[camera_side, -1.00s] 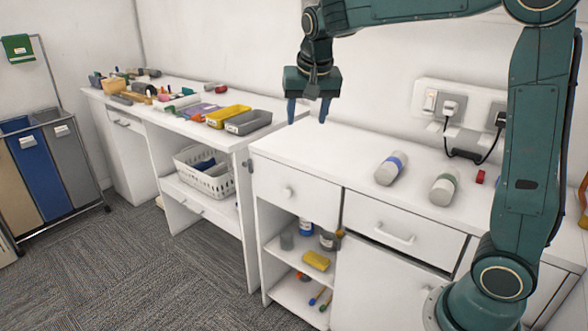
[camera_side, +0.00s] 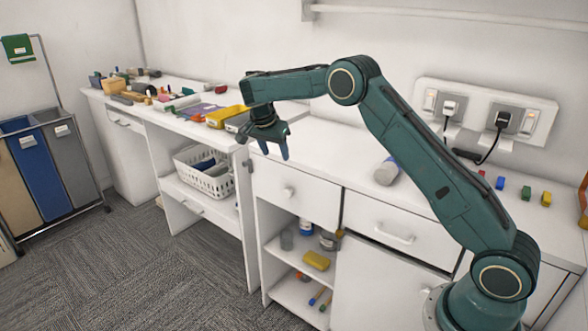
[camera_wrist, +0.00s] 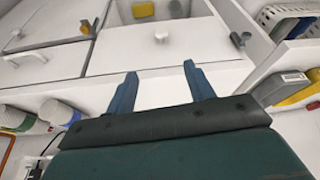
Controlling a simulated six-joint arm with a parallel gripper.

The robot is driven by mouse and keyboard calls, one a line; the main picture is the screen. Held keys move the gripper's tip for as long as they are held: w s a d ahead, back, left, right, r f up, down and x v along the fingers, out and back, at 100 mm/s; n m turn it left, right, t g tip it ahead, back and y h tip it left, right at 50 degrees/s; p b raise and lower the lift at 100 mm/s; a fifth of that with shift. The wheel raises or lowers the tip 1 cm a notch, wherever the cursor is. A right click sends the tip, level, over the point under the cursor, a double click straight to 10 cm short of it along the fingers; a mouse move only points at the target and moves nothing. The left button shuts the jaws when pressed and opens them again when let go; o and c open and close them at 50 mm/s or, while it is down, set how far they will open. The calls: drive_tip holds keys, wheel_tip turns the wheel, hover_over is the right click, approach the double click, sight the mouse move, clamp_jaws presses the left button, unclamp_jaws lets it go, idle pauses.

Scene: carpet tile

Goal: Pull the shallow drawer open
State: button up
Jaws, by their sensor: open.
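The white cabinet has two drawers side by side at its top. The drawer with a bar handle (camera_side: 395,235) is on the right and has the shallower front; it looks shut. The drawer with a round knob (camera_side: 289,191) is on the left, has a taller front and also looks shut; its knob (camera_wrist: 161,38) shows in the wrist view between and beyond my fingers. My gripper (camera_side: 274,152) is open and empty, fingers pointing down, near the cabinet's left end and apart from both handles. Its two blue fingers also show in the wrist view (camera_wrist: 161,84).
A striped bottle (camera_side: 387,172) lies on the cabinet top, partly behind my arm. Small coloured blocks (camera_side: 526,193) and plugged-in cords (camera_side: 488,150) are at the right. An open shelf (camera_side: 290,248) under the knob drawer holds several items. A cluttered bench (camera_side: 178,121) stands left.

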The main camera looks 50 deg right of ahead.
sight(286, 190)
drive_tip(key=shift+m+g, duration=0.3)
drive_tip(key=shift+m, duration=0.5)
drive_tip(key=f, duration=0.1)
drive_tip(key=w+f, duration=0.1)
drive_tip(key=f, duration=0.1)
drive_tip(key=d+f, duration=0.1)
drive_tip(key=f, duration=0.1)
drive_tip(key=shift+w+d, duration=0.1)
drive_tip(key=shift+w, duration=0.15)
drive_tip(key=shift+f, duration=0.15)
drive_tip(key=x, duration=1.3)
drive_tip(key=shift+d+f, duration=0.2)
clamp_jaws()
